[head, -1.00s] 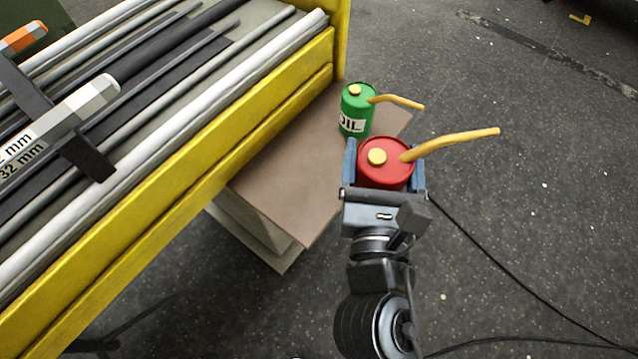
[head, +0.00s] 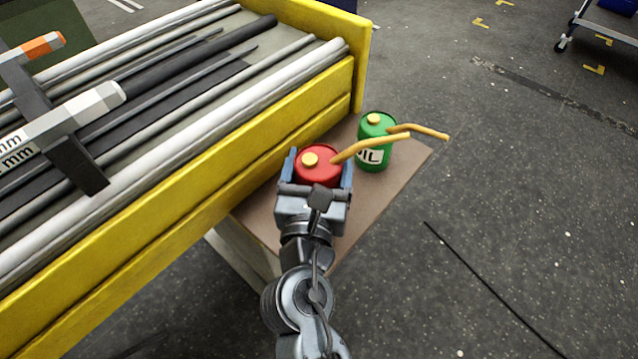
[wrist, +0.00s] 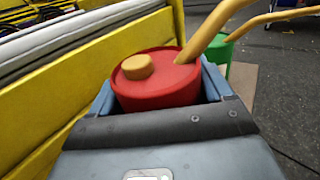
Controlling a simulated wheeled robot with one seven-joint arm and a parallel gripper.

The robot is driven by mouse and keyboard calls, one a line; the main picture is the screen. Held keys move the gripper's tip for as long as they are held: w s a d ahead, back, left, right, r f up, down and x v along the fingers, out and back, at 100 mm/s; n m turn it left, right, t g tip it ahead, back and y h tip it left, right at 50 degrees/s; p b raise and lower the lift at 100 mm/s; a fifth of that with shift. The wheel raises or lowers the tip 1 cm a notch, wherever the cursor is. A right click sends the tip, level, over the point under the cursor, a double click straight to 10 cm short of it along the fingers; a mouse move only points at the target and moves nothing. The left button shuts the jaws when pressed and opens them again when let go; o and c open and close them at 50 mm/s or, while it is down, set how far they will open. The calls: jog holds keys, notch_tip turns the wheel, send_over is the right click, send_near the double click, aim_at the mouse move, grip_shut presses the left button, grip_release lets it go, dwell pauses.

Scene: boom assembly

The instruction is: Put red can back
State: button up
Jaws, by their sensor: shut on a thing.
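The red can (head: 318,176) has a yellow cap and a long yellow spout pointing right. My gripper (head: 318,172) is shut on it, with one blue finger on each side. The can is upright over the brown tabletop (head: 385,202); its base is hidden, so I cannot tell whether it touches the top. A green oil can (head: 377,150) stands on the tabletop just right of and behind the red can. In the wrist view the red can (wrist: 155,82) sits between the fingers, with part of the green can (wrist: 219,50) behind it.
A yellow-sided rack (head: 300,125) holding metal rods and tubes runs along the left, close to the red can. The right front of the small tabletop is bare. A black cable (head: 490,285) lies on the dark floor at right.

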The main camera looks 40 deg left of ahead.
jog(key=shift+f+b, duration=1)
jog(key=shift+f, duration=0.95)
jog(key=shift+f, duration=0.25)
jog(key=o, duration=1.1)
jog(key=shift+r, duration=0.2)
jog(key=v, duration=1.2)
jog(key=shift+r, duration=0.1)
